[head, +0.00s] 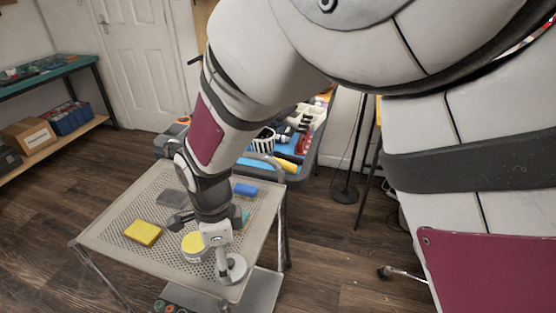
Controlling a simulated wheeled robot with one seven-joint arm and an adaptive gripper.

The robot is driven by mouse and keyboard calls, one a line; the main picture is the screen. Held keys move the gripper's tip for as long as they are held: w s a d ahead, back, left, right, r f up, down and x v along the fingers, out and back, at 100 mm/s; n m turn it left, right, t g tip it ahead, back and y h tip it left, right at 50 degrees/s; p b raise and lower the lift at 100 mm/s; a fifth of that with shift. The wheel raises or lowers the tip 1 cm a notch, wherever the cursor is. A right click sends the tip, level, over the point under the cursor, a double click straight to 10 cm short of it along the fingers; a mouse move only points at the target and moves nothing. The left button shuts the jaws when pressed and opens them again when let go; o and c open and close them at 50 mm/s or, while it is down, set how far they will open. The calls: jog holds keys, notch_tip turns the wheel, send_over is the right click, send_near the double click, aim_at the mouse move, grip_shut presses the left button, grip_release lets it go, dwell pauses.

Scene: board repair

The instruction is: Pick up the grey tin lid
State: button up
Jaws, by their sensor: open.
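A round grey disc (234,268), which looks like the tin lid, lies at the trolley top's front right corner. My gripper (221,262) points down right beside it and hides part of it. The gripper is open, but its fingers are small and partly hidden in this view. I cannot tell whether a finger touches the lid. A round tin with a yellow top (193,243) stands just left of my gripper.
The perforated trolley top (118,237) also holds a yellow block (142,232), a dark grey flat piece (170,198) and a blue block (246,189). A teal item (244,215) is partly behind my wrist. A filled blue-lined bin (309,141) stands behind the trolley.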

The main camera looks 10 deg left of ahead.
aim_at(230, 266)
notch_tip(230, 266, down, 5)
jog(key=shift+w+r+b, duration=0.1)
jog(key=shift+r+b, duration=0.05)
jog(key=shift+b, duration=0.3)
jog(key=shift+c, duration=0.6)
jog(key=c, duration=0.9)
jog(key=shift+r, duration=0.2)
